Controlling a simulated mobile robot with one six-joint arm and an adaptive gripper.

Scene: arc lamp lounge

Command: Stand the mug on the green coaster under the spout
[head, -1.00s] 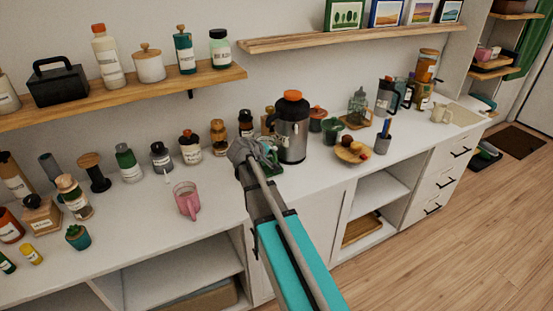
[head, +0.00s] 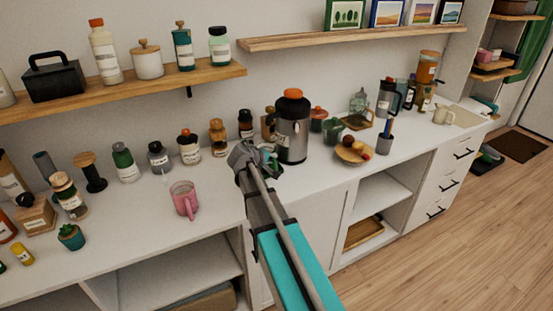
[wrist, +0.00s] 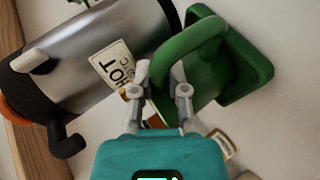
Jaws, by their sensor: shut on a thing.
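A green mug (wrist: 200,80) with a looped handle (wrist: 190,45) shows in the wrist view, and my gripper (wrist: 163,95) is shut on it at the handle. A square green slab (wrist: 250,62), seemingly the coaster, shows at the mug's foot; I cannot tell whether they touch. The silver urn (wrist: 105,45) labelled HOT is beside the mug, with a black spout (wrist: 68,140). In the head view my gripper (head: 262,160) is just left of and in front of the urn (head: 291,130), and hides most of the mug and coaster.
A pink mug (head: 184,199) stands on the counter to the left. Several bottles and jars line the wall behind it. Right of the urn are a green pot (head: 332,130) and a wooden plate (head: 353,153) of fruit. The counter front between pink mug and gripper is clear.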

